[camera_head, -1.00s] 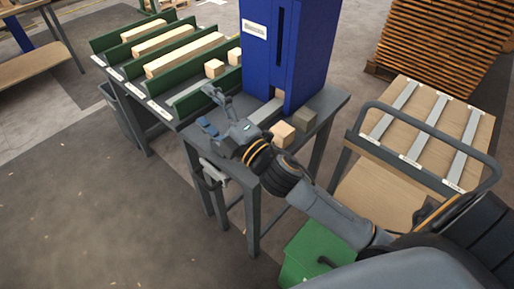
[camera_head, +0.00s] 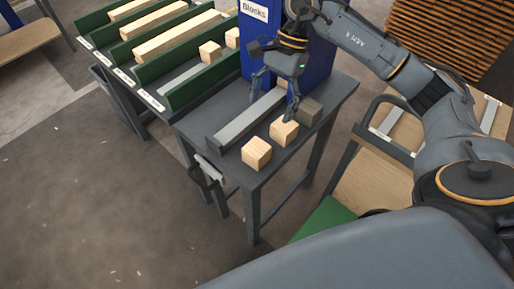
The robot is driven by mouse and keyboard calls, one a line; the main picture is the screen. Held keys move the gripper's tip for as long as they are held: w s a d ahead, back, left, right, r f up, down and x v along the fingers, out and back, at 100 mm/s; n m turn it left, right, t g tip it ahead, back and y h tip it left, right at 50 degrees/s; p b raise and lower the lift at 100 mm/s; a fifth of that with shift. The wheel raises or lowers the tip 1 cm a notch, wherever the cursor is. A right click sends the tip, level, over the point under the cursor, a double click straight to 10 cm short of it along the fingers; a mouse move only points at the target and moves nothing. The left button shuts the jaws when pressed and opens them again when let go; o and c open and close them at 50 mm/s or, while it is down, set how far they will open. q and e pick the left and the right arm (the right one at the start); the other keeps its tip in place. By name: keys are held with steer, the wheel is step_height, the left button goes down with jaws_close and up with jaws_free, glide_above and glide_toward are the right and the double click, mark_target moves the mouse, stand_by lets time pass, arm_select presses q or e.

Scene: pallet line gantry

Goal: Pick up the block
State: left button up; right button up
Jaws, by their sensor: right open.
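My right gripper (camera_head: 273,105) is open and points down in front of the blue dispenser (camera_head: 318,62) labelled "Blocks". One finger hangs over the grey metal guide (camera_head: 246,120), the other close to a light wooden block (camera_head: 284,132); I cannot tell whether it touches that block. A second wooden block (camera_head: 256,153) sits nearer the table's front edge. A bit of another wooden block (camera_head: 283,84) shows at the dispenser's mouth, partly hidden by the gripper. My left gripper is not in view.
Green-walled lanes (camera_head: 188,82) with wooden pieces lie at the left. A cart with a rail (camera_head: 372,143) stands at the right. Stacked boards (camera_head: 455,35) stand behind.

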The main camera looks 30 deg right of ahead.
steer(key=p, duration=0.1)
glide_toward(257, 147)
steer(key=x, duration=0.5)
steer(key=shift+s+a+r, duration=0.1)
steer(key=shift+s+r, duration=0.05)
steer(key=shift+s, duration=0.05)
steer(key=p+x, duration=0.2)
steer(key=x, duration=0.2)
steer(key=shift+w+a+f, duration=0.1)
steer(key=shift+f, duration=0.3)
steer(key=shift+a+f, duration=0.1)
steer(key=shift+f, duration=0.2)
steer(key=c, duration=1.3)
step_height(257, 147, up, 10)
steer(key=shift+r+b, duration=0.1)
steer(key=shift+b, duration=0.85)
